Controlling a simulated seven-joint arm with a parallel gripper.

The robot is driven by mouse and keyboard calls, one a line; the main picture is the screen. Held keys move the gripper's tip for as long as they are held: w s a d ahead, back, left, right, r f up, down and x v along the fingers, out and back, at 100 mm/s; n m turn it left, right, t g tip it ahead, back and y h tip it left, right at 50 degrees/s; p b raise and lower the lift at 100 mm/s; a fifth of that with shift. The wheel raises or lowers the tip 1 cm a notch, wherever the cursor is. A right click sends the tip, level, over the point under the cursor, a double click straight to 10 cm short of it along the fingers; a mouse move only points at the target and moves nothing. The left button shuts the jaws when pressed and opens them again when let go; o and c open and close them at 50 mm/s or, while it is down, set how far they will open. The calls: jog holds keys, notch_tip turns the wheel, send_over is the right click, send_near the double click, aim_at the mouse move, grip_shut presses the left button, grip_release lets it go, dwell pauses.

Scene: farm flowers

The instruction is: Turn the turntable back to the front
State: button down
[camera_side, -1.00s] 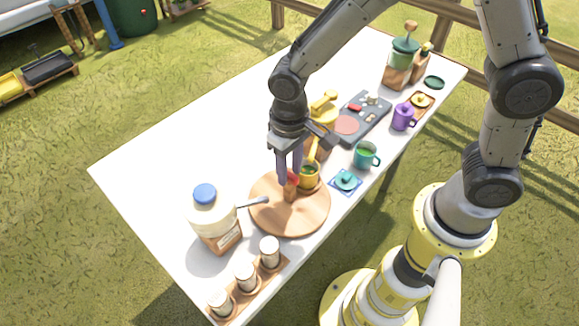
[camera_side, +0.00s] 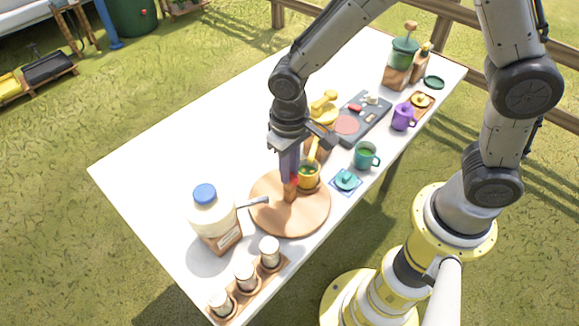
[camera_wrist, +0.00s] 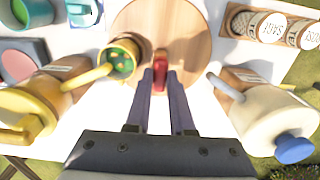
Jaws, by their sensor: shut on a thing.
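The turntable (camera_side: 310,212) is a round wooden disc lying on the white table; it also shows in the wrist view (camera_wrist: 185,30). A short wooden post with a red top (camera_wrist: 160,66) stands on it, and in the side view its wooden part (camera_side: 290,192) shows below my fingers. My gripper (camera_side: 289,178) points down over the turntable, its fingers shut on the red-topped post; it also shows in the wrist view (camera_wrist: 161,78).
A large cream jar with a blue lid (camera_side: 212,218) stands left of the turntable, with a handle reaching over its rim. A rack of shakers (camera_side: 246,276) stands in front. The table's far left is clear.

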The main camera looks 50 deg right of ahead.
jog(key=shift+r+m, duration=0.1)
jog(key=shift+m, duration=0.5)
dwell(0.5)
jog(key=shift+m, duration=8.4)
jog(key=c, duration=0.8)
grip_release()
